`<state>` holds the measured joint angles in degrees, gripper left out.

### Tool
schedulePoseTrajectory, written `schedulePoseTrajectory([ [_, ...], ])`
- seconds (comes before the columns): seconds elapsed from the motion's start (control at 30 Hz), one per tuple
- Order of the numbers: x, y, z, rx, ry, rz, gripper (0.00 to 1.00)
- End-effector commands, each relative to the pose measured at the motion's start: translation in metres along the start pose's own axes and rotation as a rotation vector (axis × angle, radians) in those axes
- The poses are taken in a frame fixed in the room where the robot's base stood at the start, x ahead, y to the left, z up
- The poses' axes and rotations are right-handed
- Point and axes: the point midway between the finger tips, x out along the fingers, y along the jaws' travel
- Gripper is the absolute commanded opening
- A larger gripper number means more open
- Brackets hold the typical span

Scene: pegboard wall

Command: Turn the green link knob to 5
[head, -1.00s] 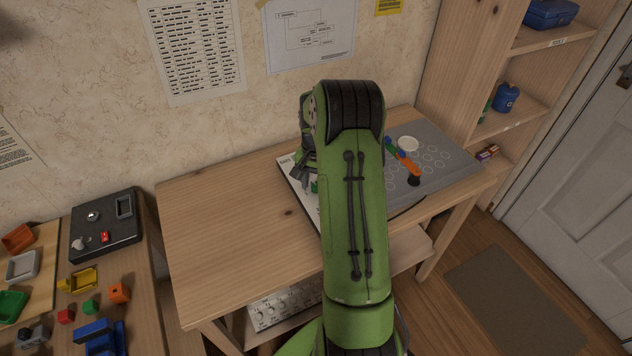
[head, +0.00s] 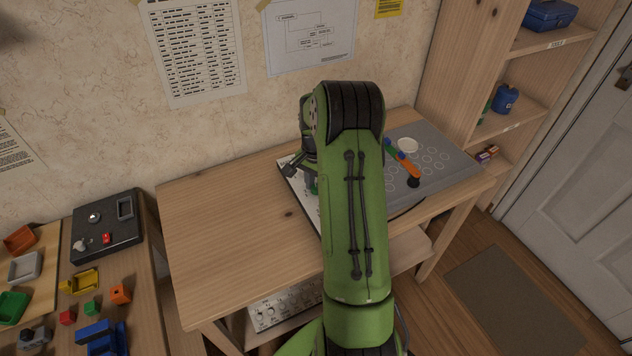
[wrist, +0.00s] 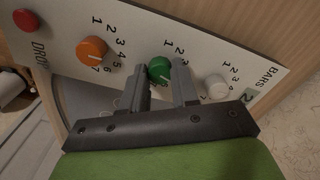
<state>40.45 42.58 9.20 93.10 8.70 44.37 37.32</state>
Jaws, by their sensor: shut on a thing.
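The green link knob (wrist: 160,68) sits on a white panel in the wrist view, between an orange knob and a white knob. My gripper (wrist: 163,78) is shut on it, with one finger on each side. A light pointer mark shows on the knob's face toward the lower numbers of its scale. The 1 and 2 beside it are readable; the fingers hide most of the other numbers. In the head view my arm covers most of the panel, and the gripper (head: 308,178) shows only in part at its left edge.
The orange knob (wrist: 92,50) and the white knob (wrist: 217,87) flank the green one closely. A red button (wrist: 26,20) is near the panel's "DROP" end. A grey board (head: 440,155) with colored bars lies right of my arm. The table's left part (head: 225,210) is clear.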

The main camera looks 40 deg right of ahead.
Motion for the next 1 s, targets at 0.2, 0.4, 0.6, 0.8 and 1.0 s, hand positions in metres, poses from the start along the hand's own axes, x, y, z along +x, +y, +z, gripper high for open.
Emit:
schedulePoseTrajectory([
  [0.2,-0.0009,-0.0003,-0.0001,0.133,0.000,-0.001,0.00],
  [0.4,-0.0008,-0.0003,-0.0001,0.214,0.000,-0.001,0.00],
  [0.6,-0.0007,-0.0004,-0.0002,0.247,0.001,-0.001,0.00],
  [0.8,-0.0007,-0.0005,-0.0002,0.250,0.001,-0.002,0.00],
  [1.0,-0.0007,-0.0005,-0.0003,0.250,0.001,-0.002,0.34],
])
